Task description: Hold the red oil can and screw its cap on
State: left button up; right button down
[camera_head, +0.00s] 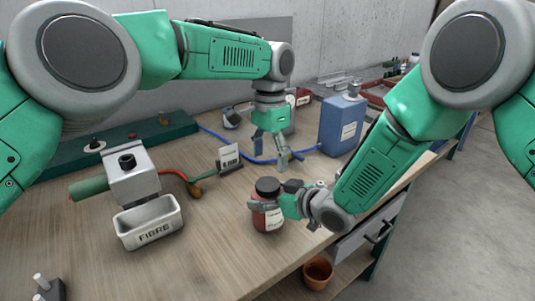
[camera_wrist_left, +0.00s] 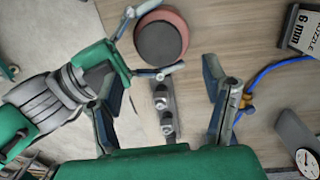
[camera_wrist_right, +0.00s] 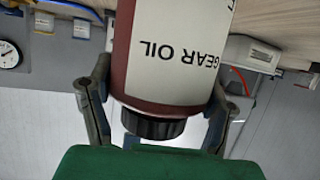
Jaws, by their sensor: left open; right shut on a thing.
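The red oil can (camera_head: 268,215) stands upright near the front edge of the bench, with a dark cap (camera_head: 267,187) on its top. My right gripper (camera_head: 273,206) is shut around the can's side. In the right wrist view the can (camera_wrist_right: 175,55) shows its GEAR OIL label inverted, with the black cap (camera_wrist_right: 152,124) between the fingers. My left gripper (camera_head: 277,152) is open and empty, pointing down behind the can. In the left wrist view the dark cap (camera_wrist_left: 160,42) lies beyond the open fingers (camera_wrist_left: 160,85). How tightly the cap sits is not clear.
A blue can (camera_head: 341,122) stands at the back right, near a blue hose (camera_head: 255,160). A nozzle sign (camera_head: 228,158) is left of my left gripper. A white FIBRE bin (camera_head: 148,222) stands at left. An orange pot (camera_head: 318,272) sits below the bench edge.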

aim_at(268, 183)
pick_arm(q)
jog(key=n, duration=0.4)
jog(key=shift+s+r, duration=0.1)
jog(key=shift+r, duration=0.15)
jog(key=n, duration=0.4)
jog(key=shift+s+a+r+t, duration=0.1)
jog(key=shift+t, duration=0.2)
jog(key=n, duration=0.4)
jog(key=shift+s+r, duration=0.1)
jog(key=shift+r, duration=0.05)
jog(key=n, duration=0.5)
jog(key=shift+s+a+r+n+t, duration=0.15)
jog(key=shift+s+n+t, duration=0.05)
jog(key=shift+n+t, duration=0.1)
jog(key=shift+f, duration=4.05)
